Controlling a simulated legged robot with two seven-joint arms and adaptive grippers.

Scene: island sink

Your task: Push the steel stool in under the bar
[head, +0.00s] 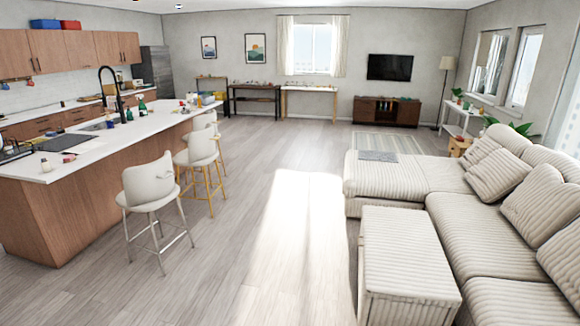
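The steel stool (150,200) has a pale cream seat and back on silver legs. It stands upright on the floor, nearest to me of the stools, out from the island bar (48,168). The bar has a white top and a wood-panelled side. The stool's seat is at the right of the bar, with its backrest turned toward the room. Neither of my grippers shows in the head view.
Stools with yellow-gold legs (209,195) stand behind the steel stool along the bar. A striped ottoman (405,240) and a large sofa (490,245) fill the right. The wood floor (285,235) between is clear. A faucet, bottles and small items are on the bar top.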

